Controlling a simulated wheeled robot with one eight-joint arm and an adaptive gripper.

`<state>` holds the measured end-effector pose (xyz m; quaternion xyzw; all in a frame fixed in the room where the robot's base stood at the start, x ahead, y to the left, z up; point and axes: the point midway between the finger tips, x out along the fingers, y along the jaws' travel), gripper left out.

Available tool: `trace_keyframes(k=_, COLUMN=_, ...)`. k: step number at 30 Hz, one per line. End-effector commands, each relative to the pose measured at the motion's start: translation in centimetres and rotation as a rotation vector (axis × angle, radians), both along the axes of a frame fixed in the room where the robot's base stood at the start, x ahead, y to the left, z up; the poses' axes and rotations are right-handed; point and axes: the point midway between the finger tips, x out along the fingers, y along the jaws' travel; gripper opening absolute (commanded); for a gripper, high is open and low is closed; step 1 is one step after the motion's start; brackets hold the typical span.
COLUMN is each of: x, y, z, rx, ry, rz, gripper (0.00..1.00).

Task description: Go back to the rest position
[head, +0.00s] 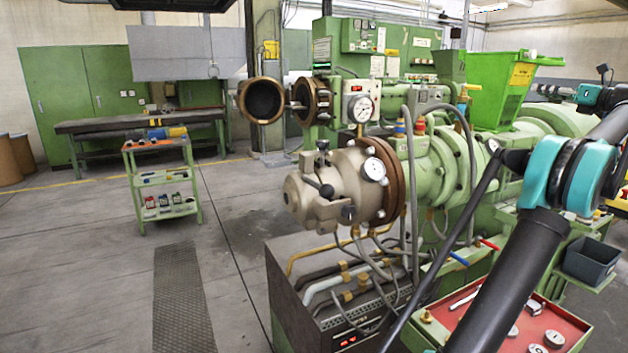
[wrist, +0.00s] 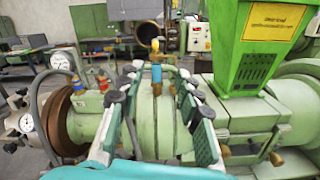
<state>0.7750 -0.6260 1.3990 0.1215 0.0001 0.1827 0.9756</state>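My gripper (wrist: 157,72) shows in the wrist view with its two fingers spread apart and nothing held between them. It is over the green extruder barrel (wrist: 145,115); a blue-topped fitting (wrist: 156,74) appears between the fingertips, and I cannot tell how far beyond them it is. In the head view, my arm with black tubes and teal joints crosses the right side in front of the extruder (head: 436,165).
A green hopper (head: 505,90) rises behind the barrel, also close on the right in the wrist view (wrist: 262,45). Gauges and hoses crowd the extruder head (head: 330,190). A red-topped tray (head: 545,322) and grey bin (head: 590,262) are near my arm. Floor at left is open around a green cart (head: 165,178).

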Motion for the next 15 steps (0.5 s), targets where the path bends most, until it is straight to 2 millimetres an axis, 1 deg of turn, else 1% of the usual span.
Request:
trace_keyframes(k=8, x=4.2, y=1.8, z=1.3, rx=0.136, ry=-0.050, rz=-0.089, gripper=0.35)
trace_keyframes(k=11, x=6.1, y=2.9, z=1.8, rx=0.218, ry=-0.075, rz=-0.132, gripper=0.35)
trace_keyframes(k=15, x=8.8, y=4.9, z=2.3, rx=0.375, ry=-0.114, rz=-0.205, gripper=0.35)
